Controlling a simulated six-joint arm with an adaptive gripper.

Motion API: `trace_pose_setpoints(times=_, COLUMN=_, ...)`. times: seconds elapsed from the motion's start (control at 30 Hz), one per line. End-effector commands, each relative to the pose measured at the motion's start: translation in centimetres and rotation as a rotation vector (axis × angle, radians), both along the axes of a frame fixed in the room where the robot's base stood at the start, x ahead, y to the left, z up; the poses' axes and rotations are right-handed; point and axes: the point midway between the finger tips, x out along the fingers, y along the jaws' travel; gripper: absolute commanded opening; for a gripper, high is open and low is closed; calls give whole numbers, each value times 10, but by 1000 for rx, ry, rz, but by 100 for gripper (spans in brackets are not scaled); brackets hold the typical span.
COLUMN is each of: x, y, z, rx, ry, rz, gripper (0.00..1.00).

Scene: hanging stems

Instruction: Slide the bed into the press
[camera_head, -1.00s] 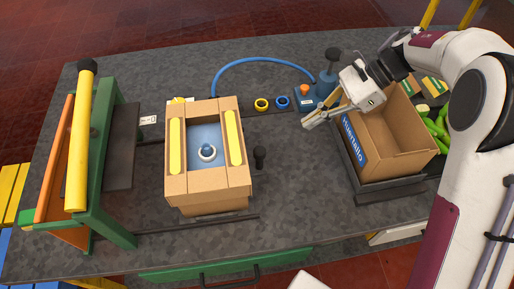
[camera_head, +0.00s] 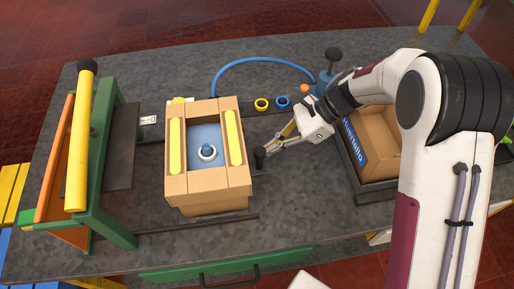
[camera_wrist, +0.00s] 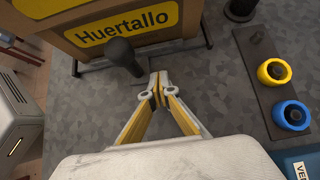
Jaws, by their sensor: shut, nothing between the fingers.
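The bed (camera_head: 208,187) is a tan box with two yellow strips and a blue floor bearing a white ring and a blue knob. A black upright handle (camera_head: 259,156) stands at its right side; it also shows in the wrist view (camera_wrist: 122,54), in front of a yellow "Huertallo" label. The press (camera_head: 107,150) is a green frame with a yellow roller and an orange bar, left of the bed with a gap between. My gripper (camera_head: 271,150) is shut and empty, its tips just right of the handle. In the wrist view its tips (camera_wrist: 157,84) look apart from the handle.
A yellow ring (camera_head: 262,104) and a blue ring (camera_head: 282,102) sit on a dark strip behind my gripper. An open carton (camera_head: 379,140) stands in a dark tray at the right, partly hidden by my arm. A blue hose (camera_head: 262,60) arcs behind.

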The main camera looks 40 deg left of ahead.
Motion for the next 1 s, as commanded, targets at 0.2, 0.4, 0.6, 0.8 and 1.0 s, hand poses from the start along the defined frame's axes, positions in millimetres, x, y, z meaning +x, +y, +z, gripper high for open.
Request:
trace_pose_setpoints(times=0.2, x=-19, y=18, z=0, rx=0, ry=0, rz=2, gripper=0)
trace_pose_setpoints(times=0.4, x=-27, y=26, z=0, rx=0, ry=0, rz=1, gripper=0)
trace_pose_setpoints(times=0.6, x=-28, y=28, z=0, rx=-1, ry=-1, rz=0, gripper=0)
trace_pose_setpoints(times=0.8, x=-28, y=28, z=0, rx=0, ry=0, rz=0, gripper=0)
trace_pose_setpoints(times=1.0, x=-36, y=36, z=1, rx=0, ry=0, rz=3, gripper=0)
